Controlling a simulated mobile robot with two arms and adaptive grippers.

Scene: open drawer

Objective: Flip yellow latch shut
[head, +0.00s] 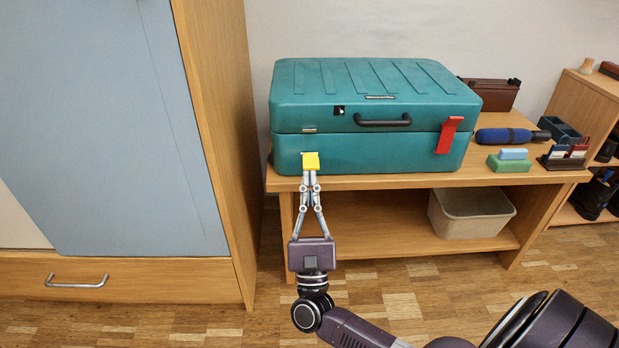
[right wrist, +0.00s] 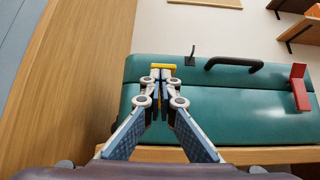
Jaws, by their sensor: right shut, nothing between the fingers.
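A teal case (head: 385,150) with its lid down stands on a wooden bench. The yellow latch (head: 311,161) is on the left of the case's front, hanging on the lower half below the seam. A red latch (head: 448,135) sits on the right of the front. My right gripper (head: 309,174) is shut and empty, its fingertips at the lower edge of the yellow latch. In the right wrist view the yellow latch (right wrist: 163,66) shows just beyond the closed fingertips (right wrist: 161,76); whether they touch it I cannot tell. My left gripper is not in view.
A black handle (head: 383,121) is on the case's front. A wooden cabinet (head: 215,110) stands close on the left. A beige bin (head: 470,213) is on the lower shelf.

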